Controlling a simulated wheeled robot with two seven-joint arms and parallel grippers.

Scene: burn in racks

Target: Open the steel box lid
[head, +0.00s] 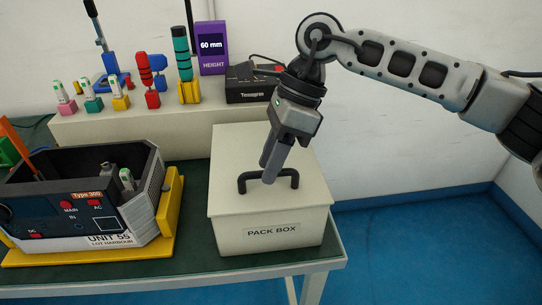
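The steel box is a cream box labelled PACK BOX (273,231) near the right end of the table. Its lid (236,160) is down on the box, with a black bar handle (244,184) on top. My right gripper (268,176) points down from the upper right, its fingertips at or just above the handle. The fingers look close together, and I cannot tell whether they are on the handle bar. My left gripper is out of the picture.
An open black unit marked Type 300 (88,222) sits in a yellow cradle (172,200) left of the box. A cream shelf (130,131) behind holds colored tools, a purple height display (212,48) and a black Tensogram device (246,86). Blue floor (420,255) lies to the right.

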